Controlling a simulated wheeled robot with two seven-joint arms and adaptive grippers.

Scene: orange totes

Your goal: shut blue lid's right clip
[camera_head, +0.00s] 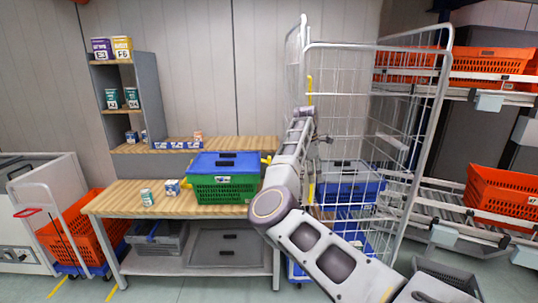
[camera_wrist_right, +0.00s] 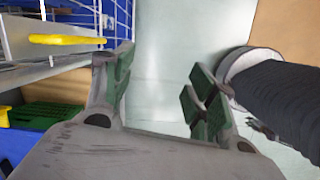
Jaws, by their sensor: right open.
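The blue lid (camera_head: 226,163) lies on a green crate (camera_head: 222,187) on the wooden table. The right yellow clip (camera_head: 267,159) sticks out from the lid's right side. Another yellow clip shows at its left. My right gripper (camera_head: 303,113) is right of the crate and above it, in front of the wire cage. In the right wrist view my right gripper (camera_wrist_right: 160,75) is open, with nothing between its fingers. Green (camera_wrist_right: 45,115) and blue surfaces, seemingly the crate and lid, show at the lower left there. My left gripper is not in view.
A wire roll cage (camera_head: 375,105) with a yellow bar stands right of the table (camera_head: 115,200). Small boxes and cans stand on the table and on a grey shelf (camera_head: 148,95). Orange totes (camera_head: 500,195) fill the rack at right. The wrist view shows a yellow strip (camera_wrist_right: 65,40).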

